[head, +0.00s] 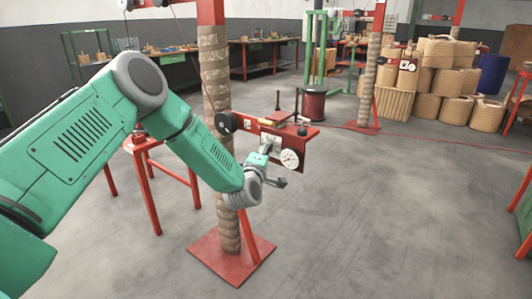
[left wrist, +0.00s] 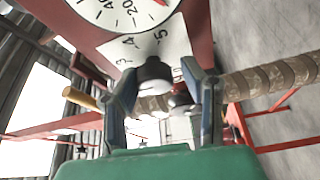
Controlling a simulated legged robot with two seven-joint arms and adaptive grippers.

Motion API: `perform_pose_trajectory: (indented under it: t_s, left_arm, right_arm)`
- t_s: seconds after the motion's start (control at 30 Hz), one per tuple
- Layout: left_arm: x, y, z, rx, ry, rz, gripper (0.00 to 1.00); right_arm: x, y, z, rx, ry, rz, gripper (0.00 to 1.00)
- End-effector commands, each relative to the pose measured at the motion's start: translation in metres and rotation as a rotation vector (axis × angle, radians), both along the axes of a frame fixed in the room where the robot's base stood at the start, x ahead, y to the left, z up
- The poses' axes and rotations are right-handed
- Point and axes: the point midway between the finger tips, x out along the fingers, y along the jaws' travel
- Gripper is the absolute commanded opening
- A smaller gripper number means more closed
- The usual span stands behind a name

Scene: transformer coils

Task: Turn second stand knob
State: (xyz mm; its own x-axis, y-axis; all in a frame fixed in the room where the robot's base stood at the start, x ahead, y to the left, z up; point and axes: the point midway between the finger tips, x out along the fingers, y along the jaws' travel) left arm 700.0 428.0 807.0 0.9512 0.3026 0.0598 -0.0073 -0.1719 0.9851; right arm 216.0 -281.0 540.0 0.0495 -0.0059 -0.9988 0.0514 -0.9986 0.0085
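The near red stand has a head box (head: 300,142) with a white round dial (head: 290,158) on its front, mounted on a rope-wrapped post (head: 215,75). In the left wrist view the dial (left wrist: 118,12) shows at the top. Below it is a white plate (left wrist: 172,42) with the numbers 3, 4 and 5, and a dark round knob (left wrist: 153,76). My left gripper (left wrist: 160,72) is open, with one finger on each side of the knob and visible gaps. In the head view my left gripper (head: 272,168) hides the knob. My right gripper is not in view.
A farther similar stand (head: 408,66) stands at the back right, near stacked tan coils (head: 445,80) and a blue barrel (head: 492,73). A red spool (head: 313,104) sits behind the near stand. A red table (head: 150,180) is on the left.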

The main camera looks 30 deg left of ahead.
Motion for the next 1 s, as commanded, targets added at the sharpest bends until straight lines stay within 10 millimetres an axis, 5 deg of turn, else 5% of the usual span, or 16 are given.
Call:
perform_pose_trajectory:
  t_s: [0.27, 0.7, 1.0]
  left_arm:
    - [-0.015, -0.004, 0.000, -0.002, -0.001, 0.001, 0.37]
    - [-0.097, -0.031, -0.008, -0.002, 0.003, -0.001, 0.37]
    - [-0.114, -0.036, -0.009, -0.001, 0.002, 0.000, 0.37]
  right_arm:
    - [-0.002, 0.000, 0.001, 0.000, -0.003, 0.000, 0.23]
    - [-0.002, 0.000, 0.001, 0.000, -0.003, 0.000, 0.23]
    - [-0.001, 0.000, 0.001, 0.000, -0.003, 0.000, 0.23]
